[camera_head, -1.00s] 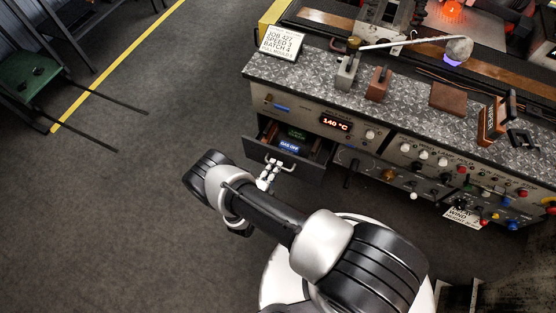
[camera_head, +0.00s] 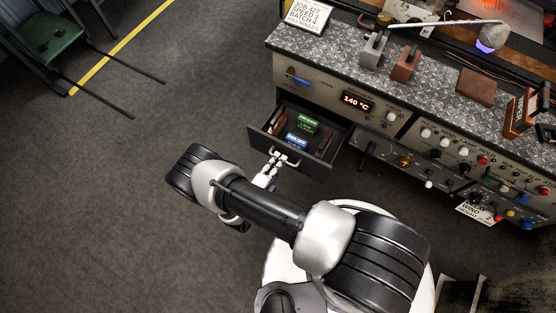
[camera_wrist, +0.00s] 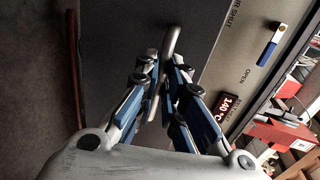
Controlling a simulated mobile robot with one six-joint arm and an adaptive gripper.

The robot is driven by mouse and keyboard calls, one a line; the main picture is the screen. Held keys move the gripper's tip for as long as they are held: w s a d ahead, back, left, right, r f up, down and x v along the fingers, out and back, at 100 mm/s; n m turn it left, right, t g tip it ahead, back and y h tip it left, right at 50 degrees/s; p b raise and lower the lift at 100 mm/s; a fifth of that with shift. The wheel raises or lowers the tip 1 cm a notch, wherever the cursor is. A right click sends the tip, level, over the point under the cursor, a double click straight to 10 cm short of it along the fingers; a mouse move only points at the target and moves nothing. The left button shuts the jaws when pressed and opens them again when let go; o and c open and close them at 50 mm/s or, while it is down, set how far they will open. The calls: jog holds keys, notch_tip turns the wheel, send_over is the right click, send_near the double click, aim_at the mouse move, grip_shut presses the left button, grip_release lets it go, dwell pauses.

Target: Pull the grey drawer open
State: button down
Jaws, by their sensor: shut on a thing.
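The grey drawer (camera_head: 309,155) stands open below the control panel in the head view. Inside lie a green-labelled item (camera_head: 307,124), a blue-labelled item (camera_head: 297,140) and a brown item at the left. My gripper (camera_head: 272,168) is at the drawer's front, shut on the drawer handle (camera_head: 291,160). In the wrist view, the fingers (camera_wrist: 163,85) close around the pale curved handle (camera_wrist: 173,42), with the dark drawer front (camera_wrist: 120,40) behind it. The drawer's inside is hidden in the wrist view.
The control panel (camera_head: 330,92) with a 140 °C display (camera_head: 356,101) and several knobs is above and right of the drawer. The patterned worktop (camera_head: 335,55) holds a grey block, brown blocks and a sign (camera_head: 307,15). Open floor (camera_head: 130,200) lies left of my arm.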

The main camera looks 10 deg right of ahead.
jog(key=c, duration=1.7)
grip_release()
jog(key=v, duration=1.2)
